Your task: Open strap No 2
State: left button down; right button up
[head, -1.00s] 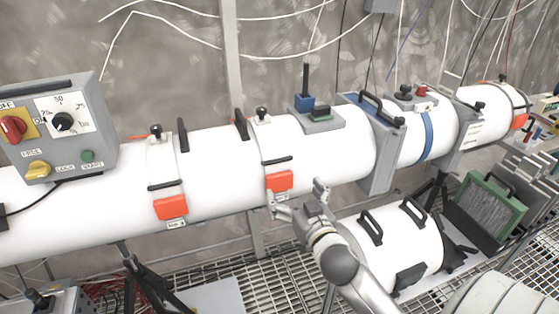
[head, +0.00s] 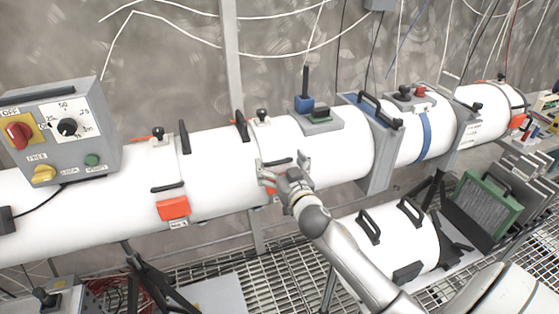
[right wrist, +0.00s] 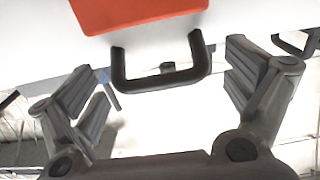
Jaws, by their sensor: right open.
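Two straps with orange latch blocks cross the white tube. The left strap has its orange block (head: 173,208) and black bar in clear view, with a label too small to read surely. My right gripper (head: 281,163) is at the other strap, in front of its latch, and hides most of that orange block. In the right wrist view that orange block (right wrist: 140,14) is at the top, with a black U-shaped bar (right wrist: 162,80) below it. The bar lies between the spread fingers of my open right gripper (right wrist: 168,85), apparently untouched. My left gripper is out of view.
A control box (head: 62,135) with knobs stands at the left. Black handles (head: 241,126) rise from the tube top. A grey flange (head: 378,150) stands to the right of the gripper. A smaller white cylinder (head: 395,240) lies below.

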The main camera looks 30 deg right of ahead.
jog(key=c, duration=1.4)
jog(key=shift+w+r, duration=0.1)
jog(key=shift+c, duration=0.3)
